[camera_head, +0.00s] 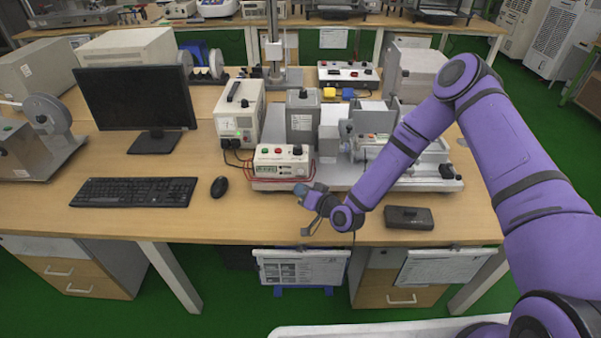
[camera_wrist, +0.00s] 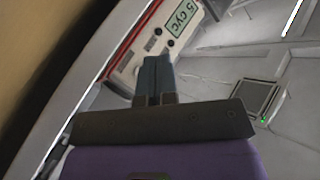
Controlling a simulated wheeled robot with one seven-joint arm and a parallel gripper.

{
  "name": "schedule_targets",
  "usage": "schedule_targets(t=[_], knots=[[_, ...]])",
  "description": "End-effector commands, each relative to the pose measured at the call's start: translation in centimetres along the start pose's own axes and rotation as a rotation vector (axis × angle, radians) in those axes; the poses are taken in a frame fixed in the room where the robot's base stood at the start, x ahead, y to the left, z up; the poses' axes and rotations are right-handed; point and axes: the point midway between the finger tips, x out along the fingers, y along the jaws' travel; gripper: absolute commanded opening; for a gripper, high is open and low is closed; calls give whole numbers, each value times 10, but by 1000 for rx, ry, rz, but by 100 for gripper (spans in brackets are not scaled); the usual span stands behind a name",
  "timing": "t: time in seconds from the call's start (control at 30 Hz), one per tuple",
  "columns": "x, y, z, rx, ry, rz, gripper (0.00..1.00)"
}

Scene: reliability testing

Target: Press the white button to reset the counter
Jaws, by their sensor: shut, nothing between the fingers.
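The counter box (camera_head: 281,161) is white, with a green button, a red button and a dark knob on its top, and it stands at the front of the grey test rig. In the wrist view its panel (camera_wrist: 140,62) shows a display (camera_wrist: 182,18) reading "5 CYC" and small dark round parts near it. I cannot make out a white button; my fingers hide part of the panel. My gripper (camera_head: 301,188) is shut and empty, just in front of the box's lower right. Its fingers (camera_wrist: 155,62) overlap the panel in the wrist view; contact cannot be told.
A grey test rig (camera_head: 435,182) stands behind and right of my gripper. A power supply (camera_head: 239,112), a mouse (camera_head: 219,187), a keyboard (camera_head: 134,192) and a monitor (camera_head: 136,95) are to the left. A dark box (camera_head: 409,217) lies at the front right. The front table strip is mostly clear.

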Motion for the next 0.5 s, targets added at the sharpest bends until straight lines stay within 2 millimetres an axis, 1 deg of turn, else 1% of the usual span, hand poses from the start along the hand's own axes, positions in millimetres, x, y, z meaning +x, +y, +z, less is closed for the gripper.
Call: schedule_targets(t=[0.1,0.23,0.5], knots=[[10,7,-7,-1,2,0,0],[18,13,-13,0,0,0,0],[24,18,-17,1,-2,1,0]])
